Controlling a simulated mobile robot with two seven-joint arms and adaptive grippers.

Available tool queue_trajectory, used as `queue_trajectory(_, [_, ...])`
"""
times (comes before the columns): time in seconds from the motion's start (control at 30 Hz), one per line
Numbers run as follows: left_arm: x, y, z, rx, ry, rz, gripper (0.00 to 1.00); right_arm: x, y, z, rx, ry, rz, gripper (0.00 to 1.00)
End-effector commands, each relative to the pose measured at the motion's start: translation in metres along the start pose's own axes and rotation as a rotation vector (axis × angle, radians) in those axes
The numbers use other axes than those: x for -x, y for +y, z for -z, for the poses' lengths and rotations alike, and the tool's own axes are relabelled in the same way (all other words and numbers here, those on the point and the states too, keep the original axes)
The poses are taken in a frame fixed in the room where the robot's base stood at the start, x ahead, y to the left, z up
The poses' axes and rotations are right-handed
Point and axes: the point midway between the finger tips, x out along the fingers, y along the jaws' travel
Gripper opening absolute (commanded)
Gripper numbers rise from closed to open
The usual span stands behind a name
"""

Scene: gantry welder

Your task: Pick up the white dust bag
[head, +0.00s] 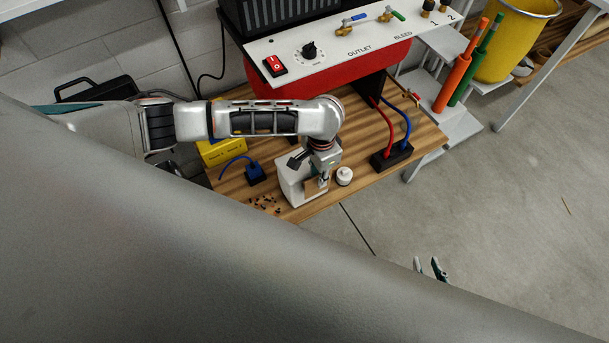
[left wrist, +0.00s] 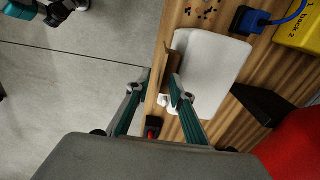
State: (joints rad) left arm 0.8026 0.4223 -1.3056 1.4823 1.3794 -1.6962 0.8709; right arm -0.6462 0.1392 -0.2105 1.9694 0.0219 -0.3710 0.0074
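The white dust bag (head: 291,184) stands on the wooden bench top near its front edge, with a brown panel (head: 313,188) on its side. The left wrist view shows the bag's white body (left wrist: 215,65) and the brown strip along its edge. My left gripper (head: 323,178) is at the bag's right side. In the left wrist view its fingers (left wrist: 157,98) are apart, with nothing visibly clamped between them; one finger overlaps the bag's edge. Contact is unclear. My right gripper (head: 428,268) shows only its parted fingertips, low over the floor, away from the bench.
A small white round item (head: 344,176) stands close right of the bag. A blue plug (head: 256,174), yellow box (head: 223,151) and scattered bits (head: 264,203) lie left. A black socket block (head: 391,157) with red and blue cables is right. A red machine (head: 335,80) overhangs the back.

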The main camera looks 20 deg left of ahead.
Motion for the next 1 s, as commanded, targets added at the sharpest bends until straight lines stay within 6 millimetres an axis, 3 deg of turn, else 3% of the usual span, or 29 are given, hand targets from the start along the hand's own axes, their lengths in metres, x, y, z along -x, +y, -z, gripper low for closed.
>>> queue_trajectory(0.17, [0.0, 0.0, 0.0, 0.0, 0.0, 0.0, 0.22, 0.0, 0.0, 0.0, 0.0, 0.0, 0.0, 0.24])
queue_trajectory(0.27, [0.0, 0.0, 0.0, 0.0, 0.0, 0.0, 0.01, 0.0, 0.0, 0.0, 0.0, 0.0, 0.0, 0.24])
queue_trajectory(0.3, [0.0, 0.0, 0.0, 0.0, 0.0, 0.0, 0.0, 0.0, 0.0, 0.0, 0.0, 0.0, 0.0, 0.24])
queue_trajectory(0.67, [0.0, 0.0, 0.0, 0.0, 0.001, 0.0, 0.0, 0.0, 0.0, -0.001, 0.0, -0.001, 0.0, 0.24])
queue_trajectory(0.87, [0.001, 0.0, 0.0, -0.001, 0.0, -0.002, 0.0, -0.006, -0.004, -0.017, -0.003, -0.012, 0.004, 0.24])
queue_trajectory(1.0, [0.043, -0.002, 0.002, -0.001, 0.007, 0.004, 0.0, 0.003, 0.0, 0.002, -0.002, -0.005, 0.001, 0.24])
